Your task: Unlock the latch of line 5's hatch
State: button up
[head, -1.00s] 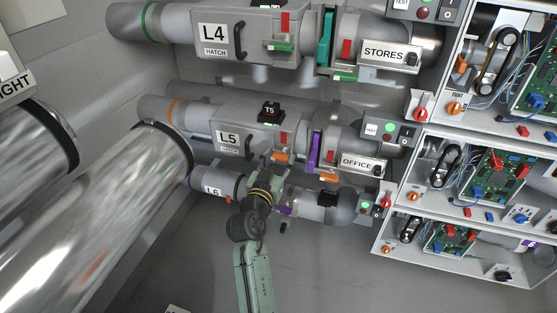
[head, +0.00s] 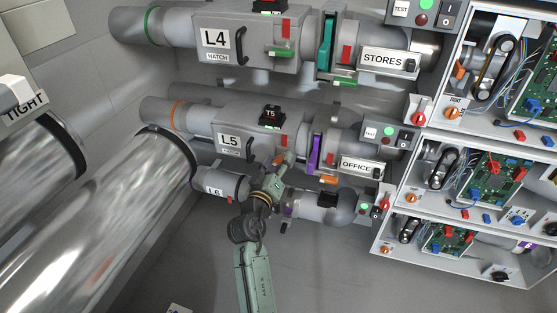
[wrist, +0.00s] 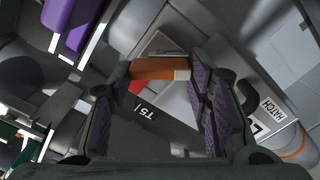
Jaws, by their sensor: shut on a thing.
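Line 5's hatch (head: 240,135) is a grey box on the middle pipe, with an L5 label (head: 229,140). My gripper (head: 285,160) is at the lower right of its front. In the wrist view, the orange latch handle (wrist: 158,68) lies crosswise between the tips of my fingers (wrist: 163,78), and my gripper is shut on it. In the head view my gripper hides most of this handle. A red tab (head: 284,143) sits just above the latch; part of it shows in the wrist view (wrist: 137,87).
A purple slide plate (head: 315,152) and a second orange handle (head: 328,180) are close to the right. The L6 pipe (head: 222,183) runs behind my wrist. Line 4's hatch (head: 262,40) is above. Open electronics boxes (head: 490,178) stand at the right.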

jog(key=n+p, duration=0.2)
jog(key=n, duration=0.3)
jog(key=shift+a+r+n+p, duration=0.1)
jog(key=shift+r+n+p, duration=0.05)
jog(key=shift+n+p, duration=0.2)
jog(key=n+p, duration=0.1)
jog(key=n, duration=0.1)
jog(key=n+p, duration=0.1)
jog(key=n, duration=0.1)
jog(key=shift+f+n, duration=0.2)
jog(key=shift+n, duration=0.15)
jog(key=o, duration=1.2)
jog(key=shift+f, duration=0.1)
jog(key=shift+c, duration=0.2)
jog(key=v, duration=1.2)
